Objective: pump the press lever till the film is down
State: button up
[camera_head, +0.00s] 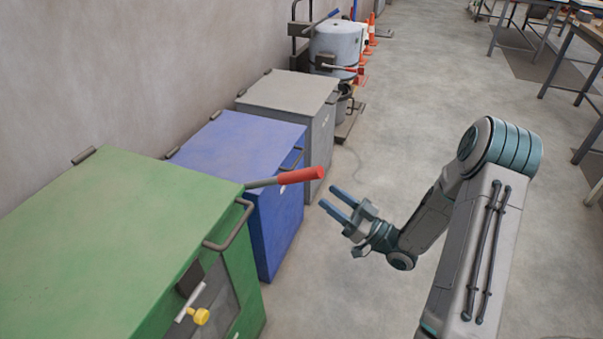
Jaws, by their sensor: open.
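A lever with a red grip (302,175) sticks out to the right beside the green cabinet (110,225), at about the height of its top. Its grey shaft runs back to the cabinet's far right corner, and its pivot is hidden. My gripper (327,196) is open and empty. Its two blue fingers point up and left toward the red grip and appear just right of and below its end, apart from it in the picture. I cannot tell how far apart they are in depth. I cannot make out any film.
A blue cabinet (233,147) and a grey cabinet (290,92) stand along the wall. Beyond them is a grey drum machine (337,43) with its own levers, near orange cones (371,30). Workbenches (570,45) stand at right. The floor between is clear.

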aim_at(302, 175)
jog(key=x, duration=1)
jog(key=shift+a+p, duration=0.1)
jog(key=shift+p, duration=0.25)
jog(key=shift+r, duration=0.1)
grip_shut()
